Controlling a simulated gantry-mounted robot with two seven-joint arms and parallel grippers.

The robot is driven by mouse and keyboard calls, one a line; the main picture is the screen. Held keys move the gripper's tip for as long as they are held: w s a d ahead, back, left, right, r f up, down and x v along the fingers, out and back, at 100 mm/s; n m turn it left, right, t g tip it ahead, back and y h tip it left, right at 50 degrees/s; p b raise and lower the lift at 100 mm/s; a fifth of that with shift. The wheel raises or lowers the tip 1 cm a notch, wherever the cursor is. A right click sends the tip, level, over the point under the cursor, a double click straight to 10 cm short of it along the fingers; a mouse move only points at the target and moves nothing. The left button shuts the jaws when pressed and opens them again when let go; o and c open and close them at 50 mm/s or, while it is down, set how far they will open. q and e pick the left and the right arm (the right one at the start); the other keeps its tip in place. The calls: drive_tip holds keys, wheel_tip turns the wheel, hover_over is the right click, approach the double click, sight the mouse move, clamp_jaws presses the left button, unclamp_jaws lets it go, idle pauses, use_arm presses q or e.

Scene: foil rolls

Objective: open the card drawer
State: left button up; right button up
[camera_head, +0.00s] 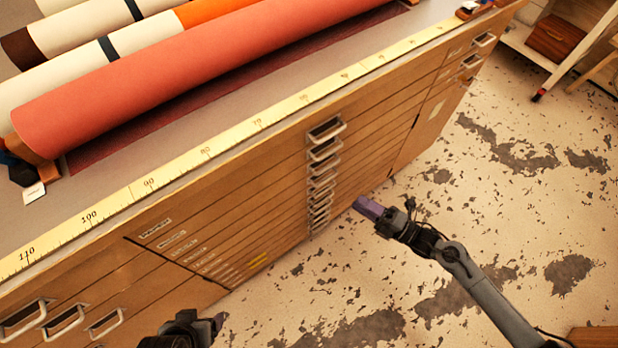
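A wooden cabinet (262,175) with many shallow drawers runs diagonally through the view. Its middle drawers have a column of metal handles (325,150) and small labels at their left ends. All the drawer fronts look flush, and I cannot tell which one is the card drawer. My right gripper (368,207), with purple fingertips, hangs over the floor in front of the middle handles, apart from them. Its fingers overlap from this angle, so its opening is unclear. My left gripper (214,323) is at the bottom edge, partly cut off, near the cabinet's lower left drawers.
More handles show at the lower left (63,321) and upper right (484,40). Several rolls, including a large coral one (200,75), lie on the cabinet top behind a yellow ruler strip (258,122). The worn floor (520,190) at right is open, with shelving beyond.

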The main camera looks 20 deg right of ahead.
drive_tip(key=b+x, duration=0.3)
drive_tip(key=x, duration=0.8)
drive_tip(key=shift+d+r, duration=0.2)
drive_tip(key=shift+r, duration=0.2)
drive_tip(key=shift+w, duration=0.1)
drive_tip(key=shift+c, duration=0.3)
clamp_jaws()
drive_tip(key=shift+d, duration=0.1)
idle(0.5)
